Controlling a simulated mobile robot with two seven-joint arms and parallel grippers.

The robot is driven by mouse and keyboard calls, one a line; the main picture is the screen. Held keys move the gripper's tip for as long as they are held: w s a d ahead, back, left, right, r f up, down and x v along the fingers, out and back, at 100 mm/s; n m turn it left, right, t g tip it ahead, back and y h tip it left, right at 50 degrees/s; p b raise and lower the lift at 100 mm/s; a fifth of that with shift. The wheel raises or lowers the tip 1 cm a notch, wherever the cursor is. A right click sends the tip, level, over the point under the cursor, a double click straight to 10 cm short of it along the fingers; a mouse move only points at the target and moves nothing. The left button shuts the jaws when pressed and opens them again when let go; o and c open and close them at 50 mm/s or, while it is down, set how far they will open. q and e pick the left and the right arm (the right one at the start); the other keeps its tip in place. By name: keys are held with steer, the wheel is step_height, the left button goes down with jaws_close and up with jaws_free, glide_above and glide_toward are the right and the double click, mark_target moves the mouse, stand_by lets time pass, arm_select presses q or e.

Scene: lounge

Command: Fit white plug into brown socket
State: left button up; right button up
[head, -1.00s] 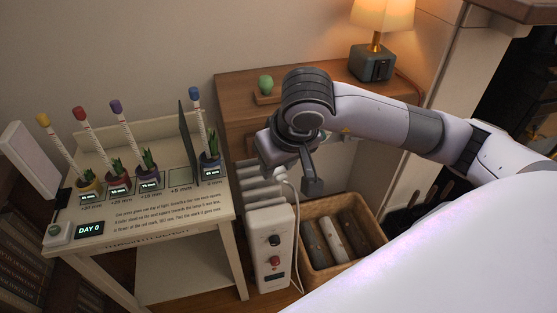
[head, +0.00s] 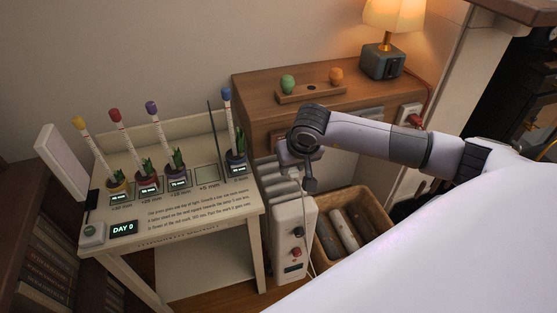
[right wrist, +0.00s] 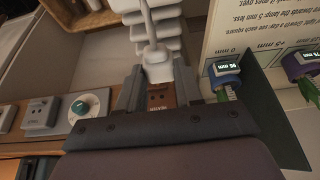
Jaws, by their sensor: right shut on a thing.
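The white plug (right wrist: 157,71) is between the fingertips of my right gripper (right wrist: 160,82) in the right wrist view. The gripper is shut on it, and its pale cord leads away past the heater's ribs. The brown socket (right wrist: 160,99), marked HEATER with dark holes, shows between the fingers just beside the plug. I cannot tell whether the plug touches it or is in it. In the head view my right gripper (head: 290,157) is behind the white heater (head: 293,242), by the wooden cabinet. My left gripper is not in view.
A white table (head: 200,237) with small potted plants stands left of the heater. A wicker basket (head: 378,250) of logs stands right of it. A lamp (head: 385,58) is on the cabinet (head: 345,100).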

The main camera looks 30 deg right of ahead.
arm_select(q)
steer(key=b, duration=0.1)
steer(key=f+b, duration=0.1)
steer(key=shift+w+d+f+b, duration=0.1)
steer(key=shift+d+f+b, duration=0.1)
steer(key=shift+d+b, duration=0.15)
arm_select(e)
steer(key=w+d+f, duration=0.1)
steer(key=w+d, duration=0.2)
steer(key=w, duration=0.3)
steer(key=shift+d+f, duration=0.3)
steer(key=shift+f, duration=0.1)
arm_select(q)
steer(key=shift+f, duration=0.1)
arm_select(e)
steer(key=shift+w, duration=0.2)
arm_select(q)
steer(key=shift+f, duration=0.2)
arm_select(e)
steer(key=shift+w, duration=0.1)
arm_select(q)
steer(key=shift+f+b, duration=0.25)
steer(key=shift+b, duration=0.1)
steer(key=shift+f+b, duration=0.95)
steer(key=shift+b, duration=0.05)
arm_select(e)
steer(key=shift+w+d, duration=0.15)
steer(key=shift+w, duration=0.45)
steer(key=shift+w+d, duration=0.15)
steer(key=shift+w, duration=0.45)
